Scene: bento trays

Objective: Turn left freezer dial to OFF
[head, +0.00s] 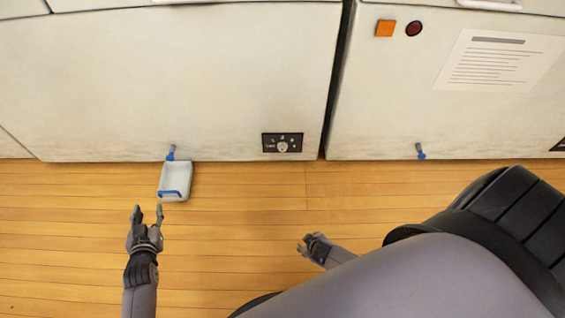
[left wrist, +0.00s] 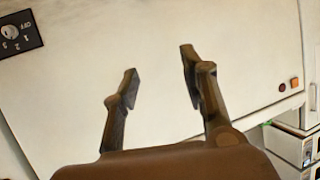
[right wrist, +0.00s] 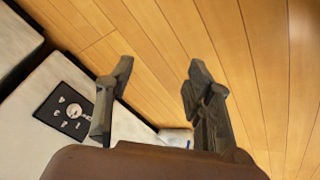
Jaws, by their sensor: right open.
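The left freezer's dial (head: 282,143) is a pale round knob on a black panel low on the front of the left freezer (head: 180,70), near its right edge. It also shows at the left in the right wrist view (right wrist: 73,113) and at the top left corner in the left wrist view (left wrist: 12,32). I cannot tell its setting. My left gripper (head: 147,213) is open and empty, left of the dial and above the floor. My right gripper (head: 307,244) is open and empty, nearer me than the dial, with a gap between them.
A white drip tray (head: 163,197) with a blue handle lies on the wooden floor below a blue-tipped drain spout (head: 170,155). The right freezer (head: 380,90) stands beyond a narrow dark gap and has its own spout (head: 420,152). The floor before the dial is clear.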

